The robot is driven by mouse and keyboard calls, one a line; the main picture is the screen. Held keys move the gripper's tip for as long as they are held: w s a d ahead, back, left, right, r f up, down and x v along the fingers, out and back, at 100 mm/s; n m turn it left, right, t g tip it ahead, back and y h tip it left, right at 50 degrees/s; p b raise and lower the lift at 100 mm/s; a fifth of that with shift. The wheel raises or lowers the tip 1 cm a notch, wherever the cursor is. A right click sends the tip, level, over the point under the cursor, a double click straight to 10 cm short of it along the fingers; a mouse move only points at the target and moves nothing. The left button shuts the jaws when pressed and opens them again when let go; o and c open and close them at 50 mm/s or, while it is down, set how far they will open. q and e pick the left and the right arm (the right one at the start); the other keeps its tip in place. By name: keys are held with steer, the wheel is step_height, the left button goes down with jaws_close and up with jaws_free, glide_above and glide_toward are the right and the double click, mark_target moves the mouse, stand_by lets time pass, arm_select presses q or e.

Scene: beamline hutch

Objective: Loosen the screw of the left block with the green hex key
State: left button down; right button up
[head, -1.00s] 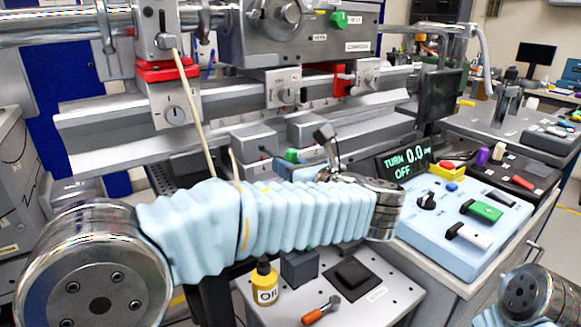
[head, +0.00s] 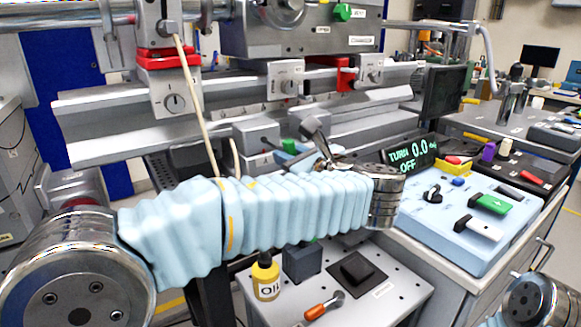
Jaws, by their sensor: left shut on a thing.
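My left gripper (head: 312,146) is at the middle of the head view, in front of the rail, at the end of my blue-sleeved arm. It is shut on the green hex key (head: 289,146), whose green part shows just left of the fingers. The left block (head: 256,134) is grey and sits left of the gripper, below the long rail. A thin dark rod shows between block and key; I cannot tell whether the key's tip touches the screw. A second grey block (head: 307,124) is behind the gripper. My right gripper is not in view.
A display (head: 408,156) reads TURN 0.0 and OFF above a light blue control box (head: 460,222). A cart below holds a yellow oil bottle (head: 265,277), a dark block (head: 302,262) and an orange-handled tool (head: 323,306). A pale cable (head: 195,100) hangs near my arm.

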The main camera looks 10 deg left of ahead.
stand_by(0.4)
arm_select(q)
steer(key=n+b, duration=0.2)
steer(key=b, duration=0.1)
steer(key=shift+f+n, duration=0.25)
steer(key=shift+n, duration=0.15)
steer(key=shift+r+n+t+h+b, duration=0.2)
steer(key=shift+n+t+h+b, duration=0.1)
steer(key=shift+n+b, duration=0.25)
steer(key=shift+r, duration=0.1)
